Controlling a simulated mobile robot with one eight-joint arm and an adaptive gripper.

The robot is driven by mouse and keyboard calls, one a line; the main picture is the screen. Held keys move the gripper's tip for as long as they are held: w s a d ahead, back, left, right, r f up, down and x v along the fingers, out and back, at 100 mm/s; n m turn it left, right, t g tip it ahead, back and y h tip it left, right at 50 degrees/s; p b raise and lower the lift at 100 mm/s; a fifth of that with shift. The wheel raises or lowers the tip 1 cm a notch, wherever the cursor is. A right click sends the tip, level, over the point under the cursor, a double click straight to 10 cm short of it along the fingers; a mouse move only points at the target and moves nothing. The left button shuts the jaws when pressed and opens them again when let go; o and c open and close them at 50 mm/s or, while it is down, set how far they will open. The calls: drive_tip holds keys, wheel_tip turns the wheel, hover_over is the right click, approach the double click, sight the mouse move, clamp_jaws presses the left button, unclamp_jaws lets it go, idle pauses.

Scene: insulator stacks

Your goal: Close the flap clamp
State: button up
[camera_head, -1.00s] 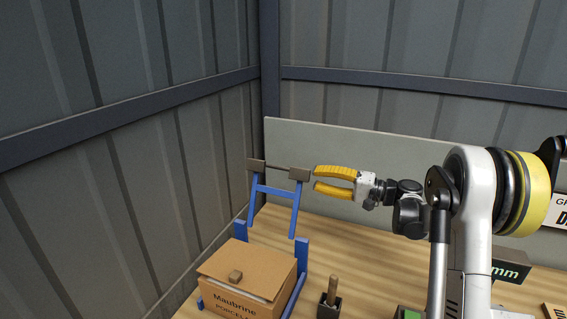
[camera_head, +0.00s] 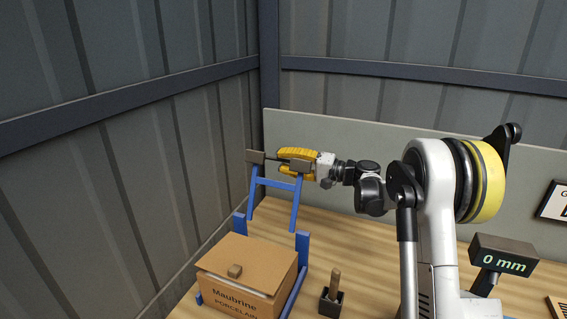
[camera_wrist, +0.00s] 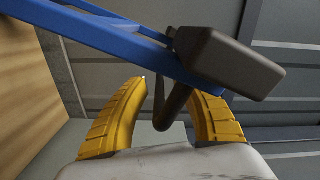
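In the wrist view a blue arm (camera_wrist: 110,35) and one dark block (camera_wrist: 225,62) cross above the fingers.
The closed cardboard box (camera_head: 236,297), marked Maubrine Porcelain, sits below the clamp. A small dark holder with a wooden handle (camera_head: 334,284) stands right of it. A "0 mm" display (camera_head: 504,258) is farther right. Corrugated walls enclose the corner; wooden table lies open behind.

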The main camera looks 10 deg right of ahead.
clamp_jaws()
drive_tip(key=shift+r, duration=0.1)
